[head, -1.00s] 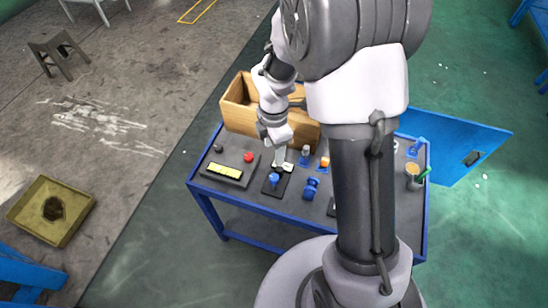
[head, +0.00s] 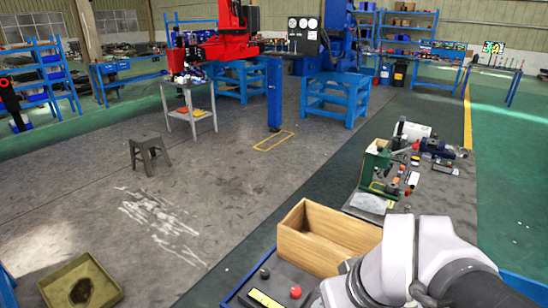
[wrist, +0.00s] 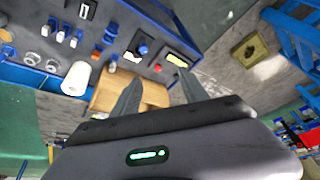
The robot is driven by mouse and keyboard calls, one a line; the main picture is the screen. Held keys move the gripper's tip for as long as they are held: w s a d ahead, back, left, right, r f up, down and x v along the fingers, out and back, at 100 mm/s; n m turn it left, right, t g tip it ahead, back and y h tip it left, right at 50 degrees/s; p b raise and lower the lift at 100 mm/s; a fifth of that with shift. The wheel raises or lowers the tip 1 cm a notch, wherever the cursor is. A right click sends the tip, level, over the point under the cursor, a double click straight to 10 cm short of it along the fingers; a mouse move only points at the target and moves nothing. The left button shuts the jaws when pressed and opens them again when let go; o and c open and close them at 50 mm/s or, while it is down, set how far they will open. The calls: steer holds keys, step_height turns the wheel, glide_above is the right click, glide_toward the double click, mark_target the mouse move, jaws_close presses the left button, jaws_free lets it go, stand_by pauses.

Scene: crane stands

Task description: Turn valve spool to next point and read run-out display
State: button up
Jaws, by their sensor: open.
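My gripper (wrist: 158,78) is open and empty in the wrist view, its two grey fingers reaching over the dark bench top. Beyond the fingertips, a blue knob (wrist: 143,49) stands on a dark base with a small pale part beside it. I cannot tell whether this holds the valve spool. A dark box with a yellow panel (wrist: 178,60) and a red button (wrist: 157,68) lies to its right, apparently the display. In the head view the yellow panel (head: 263,299) shows at the bottom edge. No reading is legible. My arm hides much of the bench there.
A wooden box (wrist: 103,87) and a white cylinder (wrist: 76,77) are left of the fingers. Several blue parts (wrist: 70,36) stand farther along the bench. A stool (head: 150,152) and an olive tray (head: 82,286) are on the floor. A cluttered bench (head: 450,190) stands behind the box.

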steer(key=s+m, duration=0.2)
steer(key=s+m+t+b, duration=0.1)
steer(key=m, duration=0.1)
steer(key=s+a+m, duration=0.1)
steer(key=s+m, duration=0.1)
steer(key=shift+s+a+f+m+t+y, duration=0.1)
steer(key=shift+s+f+m+t+y, duration=0.2)
steer(key=shift+m+y, duration=0.1)
